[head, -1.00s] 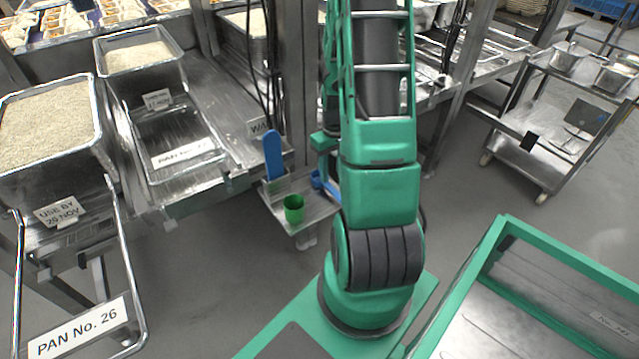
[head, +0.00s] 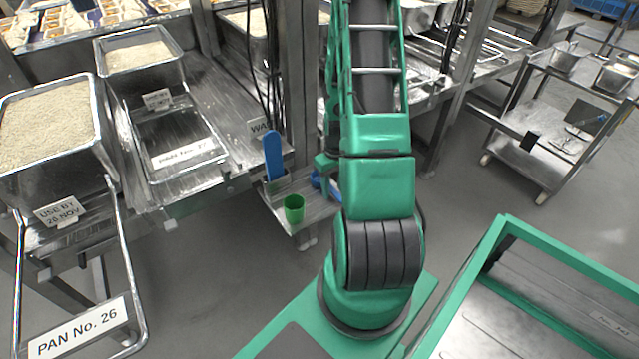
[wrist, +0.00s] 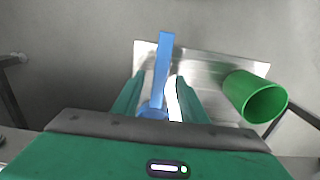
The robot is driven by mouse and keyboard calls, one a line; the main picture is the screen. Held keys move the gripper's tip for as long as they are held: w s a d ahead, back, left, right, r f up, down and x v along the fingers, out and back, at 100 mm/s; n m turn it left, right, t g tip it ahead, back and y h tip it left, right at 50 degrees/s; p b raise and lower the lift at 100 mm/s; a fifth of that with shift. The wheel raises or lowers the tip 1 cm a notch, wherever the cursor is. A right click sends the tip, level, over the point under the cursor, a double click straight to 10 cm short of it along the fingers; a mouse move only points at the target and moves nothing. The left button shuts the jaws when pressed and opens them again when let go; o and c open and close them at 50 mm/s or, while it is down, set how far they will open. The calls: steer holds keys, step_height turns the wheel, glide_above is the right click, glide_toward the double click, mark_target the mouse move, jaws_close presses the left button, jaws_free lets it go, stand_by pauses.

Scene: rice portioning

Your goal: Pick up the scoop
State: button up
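The blue scoop (head: 318,182) is on the small metal shelf (head: 300,222), partly hidden behind my arm in the head view. In the wrist view, its long blue handle (wrist: 163,65) extends up the picture between my fingers, and its lower part is hidden by my gripper. My gripper (wrist: 160,78) is open, with one green finger on each side of the handle and gaps visible. In the head view, my gripper (head: 326,180) is just at the scoop, largely covered by my arm.
A green cup (head: 293,208) stands on the shelf; in the wrist view it is right of my fingers (wrist: 255,97). A blue upright paddle (head: 273,155) is at the shelf's left. A metal post (head: 296,80) rises behind. Rice pans (head: 45,125) stand left.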

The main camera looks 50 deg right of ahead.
mark_target(333, 190)
jaws_close()
steer(key=shift+r, duration=0.15)
steer(key=shift+r, duration=0.6)
step_height(333, 190, up, 2)
steer(key=shift+r, duration=0.25)
steer(key=s+a+r, duration=0.2)
steer(key=a+r, duration=0.9)
steer(key=r, duration=0.2)
steer(key=shift+a, duration=0.2)
